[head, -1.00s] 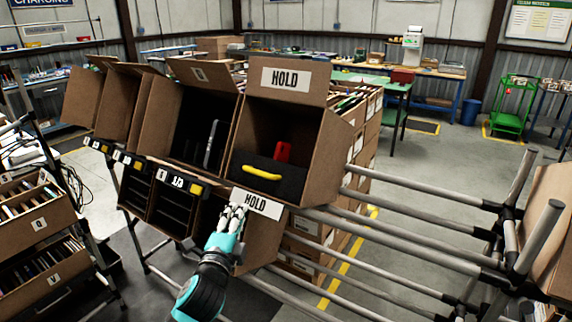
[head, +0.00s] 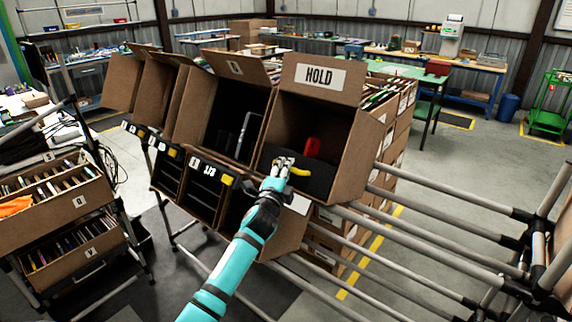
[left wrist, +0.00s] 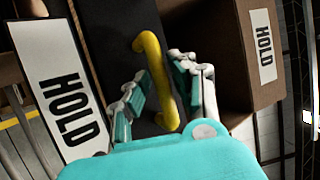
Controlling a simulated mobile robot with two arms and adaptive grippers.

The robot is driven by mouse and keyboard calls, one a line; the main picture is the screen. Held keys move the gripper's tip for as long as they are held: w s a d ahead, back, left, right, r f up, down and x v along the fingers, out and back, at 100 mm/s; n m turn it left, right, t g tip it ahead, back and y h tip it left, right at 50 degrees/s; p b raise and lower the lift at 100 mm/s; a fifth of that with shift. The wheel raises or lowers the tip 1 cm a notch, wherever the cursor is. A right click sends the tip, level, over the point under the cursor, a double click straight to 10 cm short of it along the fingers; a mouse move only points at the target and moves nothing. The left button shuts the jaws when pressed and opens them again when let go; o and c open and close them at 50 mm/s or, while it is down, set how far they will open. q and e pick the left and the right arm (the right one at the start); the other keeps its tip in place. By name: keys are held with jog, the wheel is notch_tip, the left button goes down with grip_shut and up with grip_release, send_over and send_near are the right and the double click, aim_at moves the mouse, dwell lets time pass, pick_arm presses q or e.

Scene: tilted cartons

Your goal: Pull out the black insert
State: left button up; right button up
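The black insert (head: 318,181) stands in the open HOLD carton (head: 347,176), with a yellow handle (head: 299,174) on its front. My left gripper (head: 284,170) is at the handle and hides part of it. In the left wrist view, the insert (left wrist: 112,28) is a dark panel, and the yellow handle (left wrist: 157,75) lies between the two spread finger sets of my left gripper (left wrist: 165,92). The fingers look open, with gaps to the handle; contact is not clear. My right gripper is not in view.
A red item (head: 312,147) stands behind the insert in the carton. A neighbouring carton to the left holds a grey upright item (head: 243,135). A metal pipe rack (head: 440,240) extends to the right. A cart with file boxes (head: 60,210) stands at the left.

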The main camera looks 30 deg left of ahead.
pick_arm(q)
jog(key=shift+w+a, duration=0.2)
jog(key=shift+w, duration=0.35)
grip_shut()
